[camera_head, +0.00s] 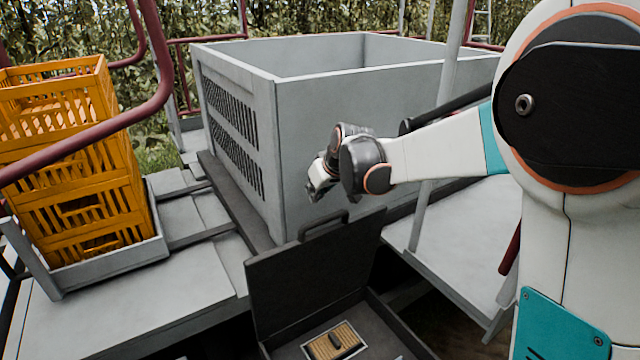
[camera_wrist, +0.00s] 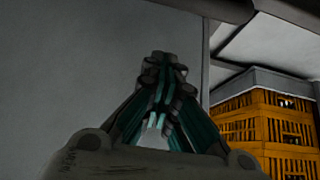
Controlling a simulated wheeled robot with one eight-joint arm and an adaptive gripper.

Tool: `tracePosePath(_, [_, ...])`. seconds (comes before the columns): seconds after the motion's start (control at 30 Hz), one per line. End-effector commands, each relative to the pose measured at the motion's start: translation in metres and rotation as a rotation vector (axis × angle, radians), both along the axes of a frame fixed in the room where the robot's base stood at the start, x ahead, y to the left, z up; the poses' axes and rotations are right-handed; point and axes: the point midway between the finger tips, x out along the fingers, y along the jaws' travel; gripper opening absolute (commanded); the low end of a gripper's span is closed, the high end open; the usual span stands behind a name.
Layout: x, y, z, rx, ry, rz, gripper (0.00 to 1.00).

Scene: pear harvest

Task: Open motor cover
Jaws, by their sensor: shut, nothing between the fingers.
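The motor cover (camera_head: 312,275) is a dark grey panel with a bar handle (camera_head: 323,224) on its top edge. It stands raised, nearly upright, at the left side of an open dark compartment. Inside the compartment lies a yellowish ribbed part (camera_head: 333,342) with a dark piece on it. My gripper (camera_head: 317,190) is above the cover's handle and apart from it, in front of the grey bin. In the wrist view my gripper (camera_wrist: 158,105) has its fingers together, with nothing held.
A large grey bin (camera_head: 360,100) with slotted sides stands behind. Stacked orange crates (camera_head: 80,180) stand in a grey tray at the left and also show in the wrist view (camera_wrist: 265,125). Dark red rails (camera_head: 100,125) cross the left side. Posts stand at the right.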

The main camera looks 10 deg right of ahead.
Motion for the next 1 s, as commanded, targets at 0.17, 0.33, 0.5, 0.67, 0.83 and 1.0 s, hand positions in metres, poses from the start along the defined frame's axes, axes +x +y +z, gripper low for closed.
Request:
tracePosePath(0.17, [0.014,0.006,-0.022,0.0,0.0,0.0,0.0])
tracePosePath(0.33, [-0.011,-0.005,-0.027,-0.001,0.001,-0.001,0.0])
tracePosePath(0.5, [-0.02,-0.008,-0.031,0.0,0.001,0.0,0.0])
tracePosePath(0.67, [-0.022,-0.009,-0.032,0.0,0.001,0.0,0.0])
tracePosePath(0.83, [-0.022,-0.009,-0.032,0.0,0.001,0.0,0.0])
tracePosePath(1.0, [-0.028,-0.012,-0.034,0.007,-0.012,0.0,0.0])
